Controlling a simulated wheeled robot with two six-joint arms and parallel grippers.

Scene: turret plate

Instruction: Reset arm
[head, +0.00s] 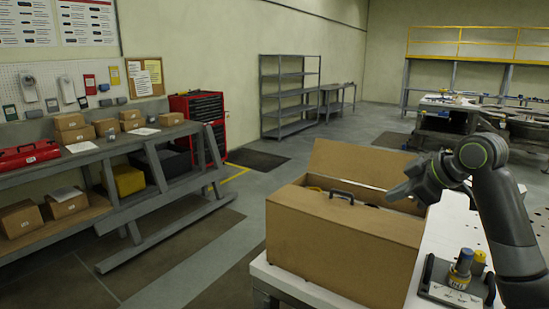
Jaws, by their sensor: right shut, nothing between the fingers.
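My right arm comes in from the right edge of the head view. Its gripper (399,192) is shut and empty, and points left over the right side of an open cardboard box (340,238). I cannot tell whether it touches the box rim. The box stands on a white table (440,240) with its rear flap raised. A dark handle (341,196) shows at the box's top opening; most of what is inside is hidden. My left gripper does not show.
A dark tray (440,289) with a blue and yellow cylinder (461,266) and a yellow one (478,262) stands right of the box, close to my right arm. A workbench (100,150) with small boxes is at the left. Open floor lies between.

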